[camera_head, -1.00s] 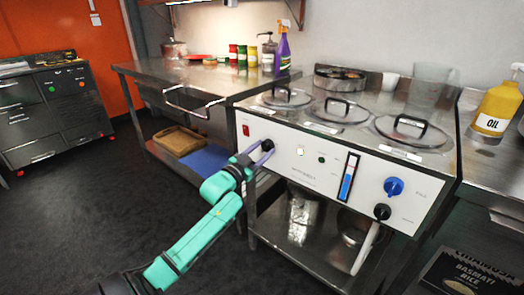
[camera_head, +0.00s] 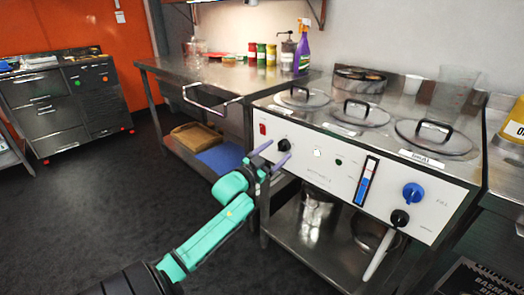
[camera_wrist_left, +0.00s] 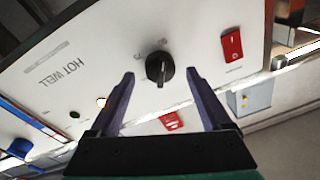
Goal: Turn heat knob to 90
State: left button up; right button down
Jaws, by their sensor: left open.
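The black heat knob (camera_head: 284,145) sits on the white front panel (camera_head: 330,165) of the hot well unit, near its left end. In the left wrist view the knob (camera_wrist_left: 159,67) is round with a raised grip bar, just beyond the fingertips. My left gripper (camera_head: 274,150) is open in front of the panel, with its purple fingers apart. In the left wrist view its fingers (camera_wrist_left: 160,76) stand on either side of the knob and do not appear to touch it. The markings around the knob are too small to read. My right gripper is out of view.
A red switch (camera_head: 263,129) is left of the knob; a blue knob (camera_head: 413,193) and a black lever (camera_head: 399,218) are at the panel's right. Lidded wells (camera_head: 362,112) are on top. A steel table (camera_head: 215,80) adjoins on the left. Floor on the left is clear.

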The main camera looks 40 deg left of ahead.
pick_arm(q)
jog(key=s+f+p, duration=0.1)
jog(key=s, duration=1.2)
jog(key=shift+d, duration=0.4)
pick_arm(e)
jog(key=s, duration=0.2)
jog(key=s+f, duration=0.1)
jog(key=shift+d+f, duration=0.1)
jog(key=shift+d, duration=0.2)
pick_arm(q)
jog(key=shift+f, duration=0.2)
